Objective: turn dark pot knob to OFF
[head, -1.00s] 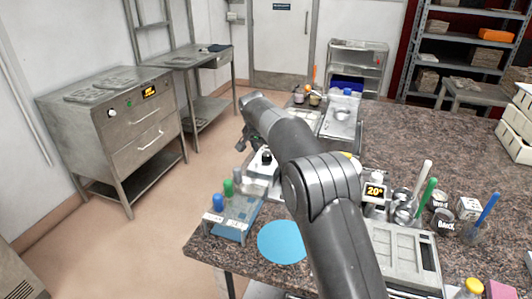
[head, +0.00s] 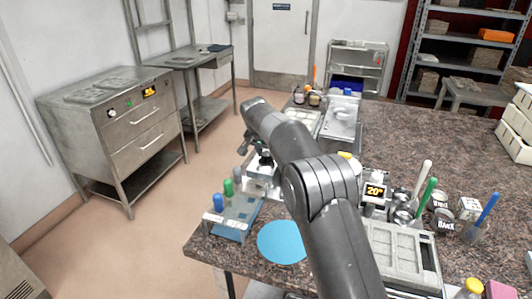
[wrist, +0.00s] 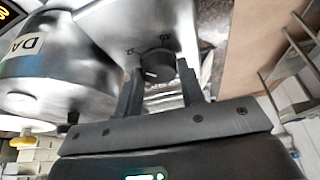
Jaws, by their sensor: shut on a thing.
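In the wrist view a round black knob (wrist: 157,66) with a small white mark sits on a pale metal face. My gripper (wrist: 158,88) has one finger on each side of the knob and is shut on it. A shiny metal pot (wrist: 60,75) with a label starting "DA" is at the left of the wrist view. In the head view my gripper (head: 258,158) is at the metal unit (head: 262,184) near the counter's left edge. My arm hides part of that unit, and the knob cannot be made out there.
A rack with blue and green-capped items (head: 236,212) and a blue disc (head: 282,242) are close by on the stone counter (head: 410,130). A display reading 20° (head: 375,191), a grey mould tray (head: 403,256) and several tools are right of my arm.

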